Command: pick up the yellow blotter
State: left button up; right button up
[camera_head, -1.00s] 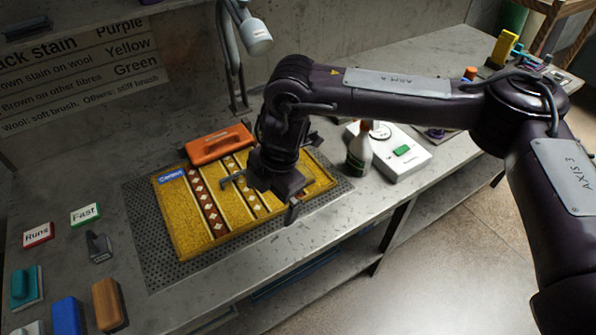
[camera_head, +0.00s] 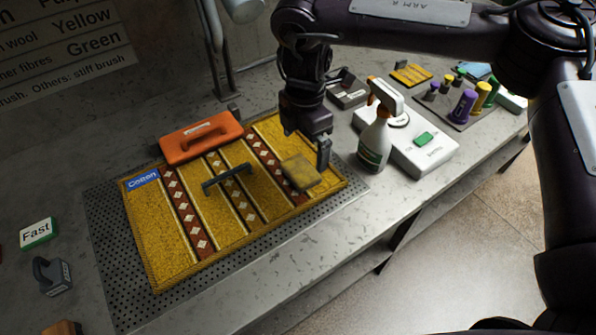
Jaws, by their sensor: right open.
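A dull yellow square pad, which looks like the yellow blotter (camera_head: 301,172), lies on the right part of the gold patterned rug (camera_head: 155,222). My right gripper (camera_head: 309,150) points down just above and behind the pad. It is open, with one dark finger beside the pad's right edge; the other finger is not clearly seen. I cannot tell whether the finger touches the pad. My left gripper is not in view.
An orange-backed brush (camera_head: 203,138) lies at the rug's back edge, and a dark handle (camera_head: 228,178) is on the rug. A spray bottle (camera_head: 375,142) and a white device (camera_head: 425,150) stand to the right. A rack (camera_head: 452,112) holds purple and yellow pieces.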

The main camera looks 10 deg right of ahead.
aim_at(300, 169)
jog(key=shift+w+f, duration=0.3)
jog(key=shift+f, duration=0.7)
jog(key=shift+s+a+f+p, duration=0.15)
jog(key=shift+f+p, duration=0.35)
jog(key=shift+f, duration=0.25)
jog(key=f, duration=0.2)
jog(key=f+p, duration=0.1)
jog(key=f, duration=0.2)
jog(key=shift+w+a, duration=0.15)
jog(key=shift+w, duration=0.05)
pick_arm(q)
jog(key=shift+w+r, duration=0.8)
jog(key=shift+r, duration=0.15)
pick_arm(e)
jog(key=shift+r, duration=0.1)
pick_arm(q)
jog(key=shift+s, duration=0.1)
pick_arm(e)
jog(key=c, duration=0.9)
